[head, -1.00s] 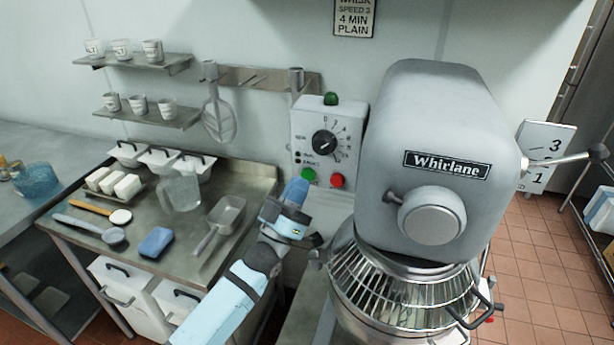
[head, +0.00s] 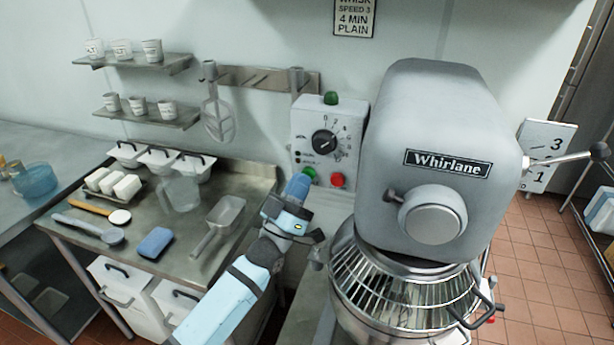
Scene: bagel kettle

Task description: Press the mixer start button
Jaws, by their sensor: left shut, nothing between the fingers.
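The mixer (head: 440,150) is a large grey machine marked Whirlane, with a wire guard over its bowl. Its grey control box (head: 326,143) on the wall side carries a black dial, a green start button (head: 311,172) and a red button (head: 337,180). My left gripper (head: 299,186) is shut and empty, in front of the lower left of the box. Its tip overlaps the lower left edge of the green button in the head view. I cannot tell whether it touches the button. My right gripper is not in view.
A steel table (head: 200,245) at left holds a scoop (head: 218,222), a clear jug (head: 180,192), a blue sponge (head: 155,242) and white tubs. A green lamp (head: 331,98) tops the box. A lever (head: 570,157) sticks out right of the mixer.

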